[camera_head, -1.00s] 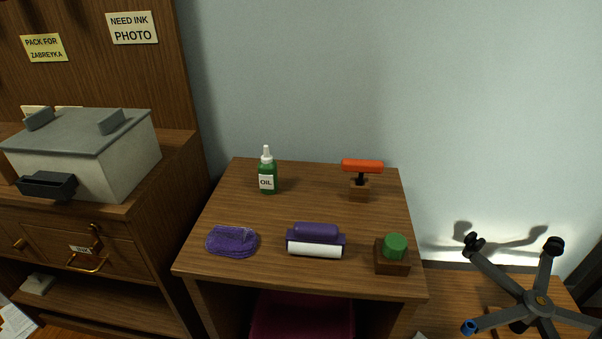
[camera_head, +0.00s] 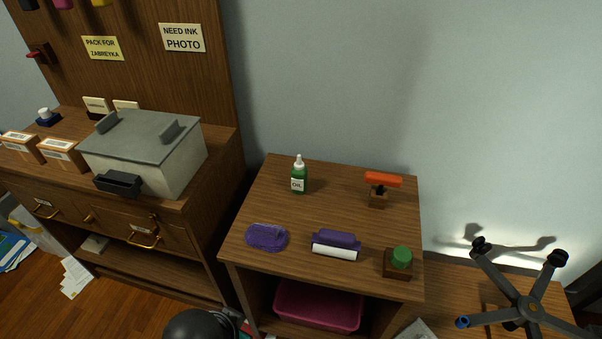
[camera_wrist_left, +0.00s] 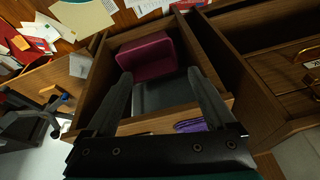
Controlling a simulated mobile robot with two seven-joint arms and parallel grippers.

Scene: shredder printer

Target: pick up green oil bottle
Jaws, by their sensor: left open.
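The green oil bottle (camera_head: 299,180) stands upright near the back left of the small wooden table (camera_head: 275,210). It has a white nozzle and a white OIL label. My left gripper (camera_wrist_left: 159,76) shows in the left wrist view with its two fingers apart and nothing between them. It points toward the open shelf of the small table, where a pink bin (camera_wrist_left: 147,54) sits. The oil bottle does not show in that view. In the head view only a dark rounded part, likely of my arm, shows at the bottom edge. My right gripper is in neither view.
The table also holds a purple pad (camera_head: 266,237), a purple and white roller (camera_head: 336,245), an orange-handled stamp (camera_head: 381,188) and a green-topped block (camera_head: 398,262). A grey-lidded machine (camera_head: 146,150) stands on the left cabinet. A chair base (camera_head: 530,305) is at right.

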